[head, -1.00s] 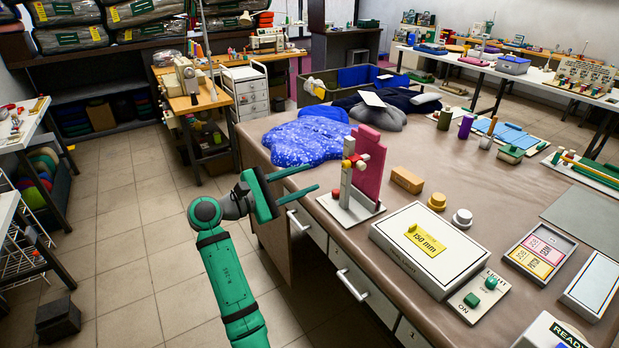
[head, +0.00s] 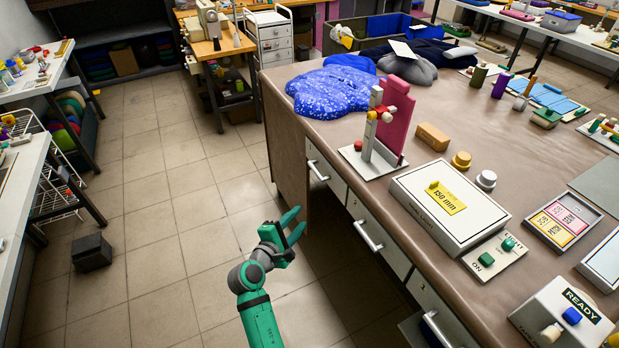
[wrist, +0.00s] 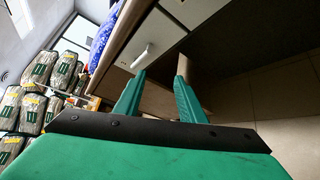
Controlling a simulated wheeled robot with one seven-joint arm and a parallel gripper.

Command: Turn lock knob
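No knob in view has a readable "lock" label, so I cannot tell which one is meant. A green knob (head: 508,244) sits on a small white panel marked LIMIT and ON. A blue knob (head: 572,316) and a cream knob (head: 551,333) are on the white READY box. My gripper (head: 297,224) is out over the floor, left of the table's drawers and apart from everything. Its fingers are spread and empty, as the wrist view (wrist: 158,88) also shows.
The table front has drawers with white handles (head: 370,236). A white box with a yellow 150 mm plate (head: 445,198) lies near the table edge. The tiled floor (head: 170,230) to the left is largely open.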

